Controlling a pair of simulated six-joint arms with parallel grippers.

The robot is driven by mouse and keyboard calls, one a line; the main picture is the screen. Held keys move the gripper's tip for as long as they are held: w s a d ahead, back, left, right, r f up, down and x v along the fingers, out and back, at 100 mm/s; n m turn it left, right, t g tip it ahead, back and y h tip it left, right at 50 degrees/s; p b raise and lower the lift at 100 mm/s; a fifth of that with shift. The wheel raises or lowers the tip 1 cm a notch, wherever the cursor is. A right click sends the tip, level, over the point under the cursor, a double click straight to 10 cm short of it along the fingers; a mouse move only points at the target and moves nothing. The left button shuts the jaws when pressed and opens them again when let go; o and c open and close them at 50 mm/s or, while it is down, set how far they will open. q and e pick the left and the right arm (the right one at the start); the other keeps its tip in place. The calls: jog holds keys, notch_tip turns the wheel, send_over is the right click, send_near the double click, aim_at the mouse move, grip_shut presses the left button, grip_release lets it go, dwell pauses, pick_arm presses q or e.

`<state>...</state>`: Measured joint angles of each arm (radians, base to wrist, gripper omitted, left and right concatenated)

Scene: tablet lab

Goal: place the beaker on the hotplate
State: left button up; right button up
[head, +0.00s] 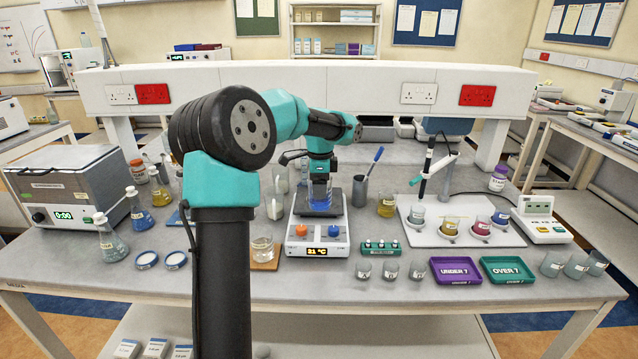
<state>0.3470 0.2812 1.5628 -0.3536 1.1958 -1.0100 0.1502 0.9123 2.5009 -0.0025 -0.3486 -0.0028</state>
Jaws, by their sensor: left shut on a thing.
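The hotplate (316,249) stands mid-table, a white unit with an orange and a blue knob and a lit display reading about 31 °C. Its dark square top plate (339,207) is at the back. A beaker with blue liquid (320,204) is upright at the top plate, within its outline. Whether its base touches the plate is hard to tell. My left gripper (320,184) comes down from above and is shut on the beaker, hiding its upper part. My right gripper is not in view.
A glass beaker on an orange mat (265,249) stands left of the hotplate. A grey cup with a blue-handled tool (361,190) and an amber beaker (386,206) are to the right. Farther right are a white tray (432,237) of beakers and purple (455,270) and green (507,269) trays.

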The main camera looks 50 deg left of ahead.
pick_arm(q)
jog(key=w+a+f, duration=0.1)
jog(key=w+a, duration=0.6)
jog(key=a, duration=0.1)
jog(key=shift+w+a, duration=0.15)
jog(key=shift+a, duration=0.05)
jog(key=shift+a, duration=0.1)
jog(key=shift+w+f, duration=0.15)
jog(key=shift+f, duration=1.65)
jog(key=shift+f, duration=0.15)
jog(key=o, duration=1.1)
jog(key=shift+c, duration=0.2)
notch_tip(320, 180, up, 12)
